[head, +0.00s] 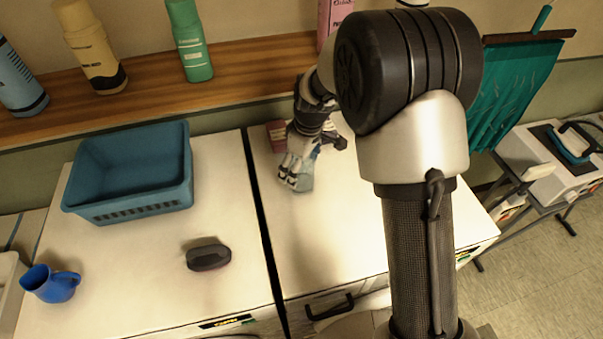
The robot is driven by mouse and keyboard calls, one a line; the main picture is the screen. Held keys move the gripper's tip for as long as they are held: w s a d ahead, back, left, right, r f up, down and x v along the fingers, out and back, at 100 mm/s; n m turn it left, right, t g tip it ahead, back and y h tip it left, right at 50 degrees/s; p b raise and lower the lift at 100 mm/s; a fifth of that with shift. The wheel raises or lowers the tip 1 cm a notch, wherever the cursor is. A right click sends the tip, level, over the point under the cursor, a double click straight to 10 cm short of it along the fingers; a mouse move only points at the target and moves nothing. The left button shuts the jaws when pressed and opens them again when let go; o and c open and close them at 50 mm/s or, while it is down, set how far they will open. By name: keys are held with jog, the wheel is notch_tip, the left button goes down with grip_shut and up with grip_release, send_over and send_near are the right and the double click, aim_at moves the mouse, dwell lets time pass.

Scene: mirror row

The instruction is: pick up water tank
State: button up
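A small pale blue-green, see-through object (306,181), which looks like the water tank, is on the white worktop right of the dark gap. My gripper (292,178) is low over the worktop, with its fingers at this object. The fingers and the wrist hide much of it. I cannot tell whether the fingers are closed on it or only beside it, or whether it touches the worktop.
A dark red box (276,134) stands close behind my gripper. On the left worktop are a blue basket (130,212), a dark rounded object (208,257) and a blue mug (60,288). Several bottles stand on the wooden shelf (235,85). My arm covers the right worktop's far side.

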jog(key=shift+f, duration=0.1)
jog(key=c, duration=1.3)
